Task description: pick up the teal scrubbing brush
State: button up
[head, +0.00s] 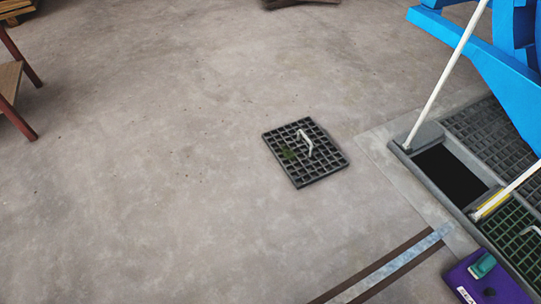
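A small teal block-shaped object (482,265), which looks like the teal scrubbing brush, lies on top of a purple box (464,283) in the lower right corner of the head view. Its bristles cannot be made out at this size. The purple box has a white label on its near side and is partly cut off by the bottom edge of the picture. My gripper is not in view.
A loose black grate (317,174) with a white handle lies mid-floor, with a dark green bit on it. At right, a dark open pit (448,174) lies among floor grates, beneath white poles and a blue structure (480,60). The left floor is largely clear.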

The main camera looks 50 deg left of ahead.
aim_at(487, 262)
jog(key=u, duration=1.4)
jog(key=z, duration=1.45)
jog(key=i+j+u, duration=0.45)
jog(key=i+u, duration=0.95)
jog(key=i, duration=0.25)
